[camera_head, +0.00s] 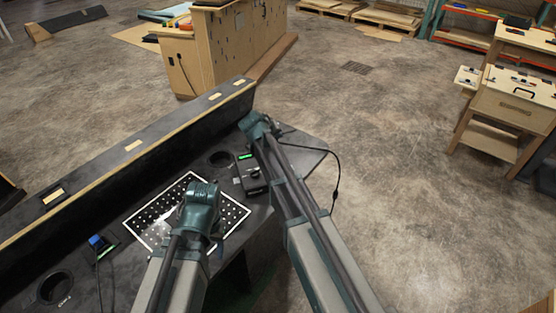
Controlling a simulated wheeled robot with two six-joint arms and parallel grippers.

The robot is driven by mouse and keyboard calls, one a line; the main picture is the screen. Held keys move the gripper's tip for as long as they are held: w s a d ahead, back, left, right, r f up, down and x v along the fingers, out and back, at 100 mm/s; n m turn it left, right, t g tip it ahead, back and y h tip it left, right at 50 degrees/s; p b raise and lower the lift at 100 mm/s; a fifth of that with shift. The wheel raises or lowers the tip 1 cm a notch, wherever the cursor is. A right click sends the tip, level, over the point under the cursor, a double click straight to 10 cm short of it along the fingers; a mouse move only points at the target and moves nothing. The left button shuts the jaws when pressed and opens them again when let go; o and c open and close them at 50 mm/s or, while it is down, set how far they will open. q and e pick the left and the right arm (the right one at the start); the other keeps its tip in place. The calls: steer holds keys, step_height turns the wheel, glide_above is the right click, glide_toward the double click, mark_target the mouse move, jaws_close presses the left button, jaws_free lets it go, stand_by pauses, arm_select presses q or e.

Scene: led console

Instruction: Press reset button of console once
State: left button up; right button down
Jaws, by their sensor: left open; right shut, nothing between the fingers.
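A small dark console box (250,181) with a lit green display (245,156) sits on the black desk, partly covered by my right arm. I cannot make out which part of it is the reset button. My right gripper (256,126) is shut and empty, just beyond the console, near the desk's raised back edge. My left gripper (202,192) is open and empty above a white-framed panel with rows of dots (150,218). Its arm hides part of that panel.
A small blue-topped device (98,241) with a cable is on the desk at the left. Round holes (54,288) are cut in the black desk (125,275). A raised ledge (135,146) runs along the back.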

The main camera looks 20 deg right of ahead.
mark_target(217, 270)
arm_select(q)
steer(key=shift+f, duration=0.15)
arm_select(e)
steer(key=shift+f, duration=0.2)
arm_select(q)
step_height(217, 270, down, 8)
steer(key=b, duration=0.8)
steer(key=shift+f+b, duration=0.25)
steer(key=shift+b, duration=0.15)
arm_select(e)
step_height(217, 270, down, 8)
steer(key=shift+f, duration=0.25)
arm_select(q)
steer(key=shift+f, duration=0.1)
stand_by(0.6)
steer(key=shift+f+b, duration=0.35)
steer(key=shift+b, duration=0.1)
arm_select(e)
steer(key=shift+f, duration=0.45)
